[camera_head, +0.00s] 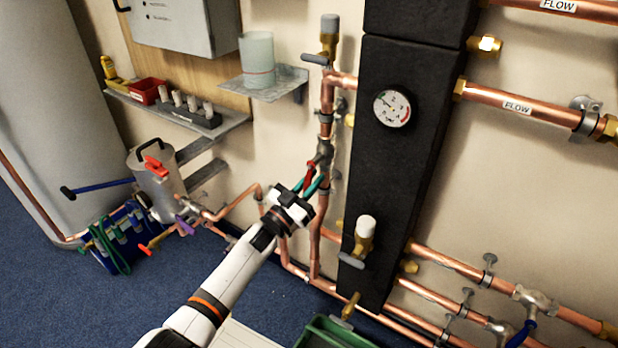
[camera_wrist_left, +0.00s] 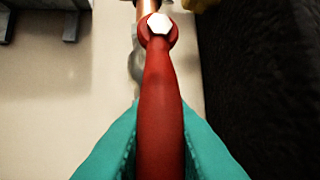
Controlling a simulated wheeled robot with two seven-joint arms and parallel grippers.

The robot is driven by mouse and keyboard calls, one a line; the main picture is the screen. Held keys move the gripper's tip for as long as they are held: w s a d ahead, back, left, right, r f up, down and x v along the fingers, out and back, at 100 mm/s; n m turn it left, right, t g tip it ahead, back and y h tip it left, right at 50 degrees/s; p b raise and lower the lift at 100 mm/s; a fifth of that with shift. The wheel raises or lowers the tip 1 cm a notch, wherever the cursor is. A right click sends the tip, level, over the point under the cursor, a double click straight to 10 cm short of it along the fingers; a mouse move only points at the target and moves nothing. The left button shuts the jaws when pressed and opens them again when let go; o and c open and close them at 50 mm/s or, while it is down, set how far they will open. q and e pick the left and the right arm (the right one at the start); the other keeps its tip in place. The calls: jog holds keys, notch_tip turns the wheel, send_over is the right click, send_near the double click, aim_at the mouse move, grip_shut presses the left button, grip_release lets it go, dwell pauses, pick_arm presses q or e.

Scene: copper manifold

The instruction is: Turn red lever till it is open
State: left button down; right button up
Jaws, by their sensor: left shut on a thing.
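The red lever (camera_head: 309,177) sits on a valve (camera_head: 323,153) in the vertical copper pipe left of the black insulated block. My left gripper (camera_head: 312,187), with teal fingers, is shut on the lever from below. In the left wrist view the red lever (camera_wrist_left: 162,100) runs up the middle between the teal fingers to a pale hex nut (camera_wrist_left: 159,23) on its pivot. In the head view the lever slants down and left from the valve, and its lower end is hidden by the gripper. My right gripper is not in view.
The black block (camera_head: 395,150) with a gauge (camera_head: 392,108) stands right of the lever. A shelf (camera_head: 265,84) with a translucent cup (camera_head: 257,58) is up and left. A grey canister (camera_head: 155,180) with a red handle and a green bin (camera_head: 335,333) are lower.

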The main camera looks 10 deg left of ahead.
pick_arm(q)
jog(key=shift+d+n, duration=0.15)
jog(key=shift+n, duration=0.35)
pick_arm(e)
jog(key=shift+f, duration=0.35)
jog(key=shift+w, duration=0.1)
pick_arm(q)
jog(key=c, duration=1.3)
grip_release()
jog(key=shift+c, duration=0.2)
jog(key=shift+s, duration=0.15)
